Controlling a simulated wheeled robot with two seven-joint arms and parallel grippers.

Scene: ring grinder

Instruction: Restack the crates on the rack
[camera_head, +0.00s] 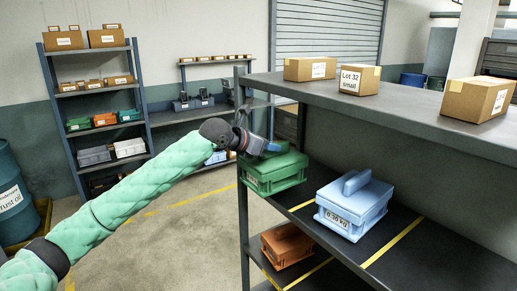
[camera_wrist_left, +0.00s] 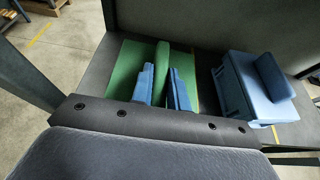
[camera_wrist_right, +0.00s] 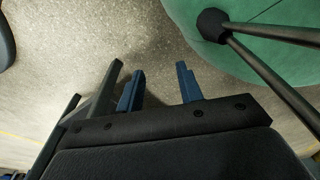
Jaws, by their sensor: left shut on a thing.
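A green crate (camera_head: 275,173) with a lid sits at the left end of the rack's middle shelf. My left gripper (camera_head: 272,147) is at its top, and in the left wrist view its blue fingers (camera_wrist_left: 164,88) are closed on the crate's upright green handle (camera_wrist_left: 161,75). A light blue crate (camera_head: 354,205) labelled 0.30 kg stands to its right on the same shelf, apart from it. An orange crate (camera_head: 287,246) is on the shelf below. My right gripper (camera_wrist_right: 158,88) shows only in the right wrist view, its fingers apart with nothing between them.
The rack's top shelf (camera_head: 420,110) holds several cardboard boxes (camera_head: 359,79) and overhangs the crates. A rack post (camera_head: 243,220) stands just left of the green crate. Yellow lines (camera_head: 391,243) divide the middle shelf, with bare room right of the blue crate.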

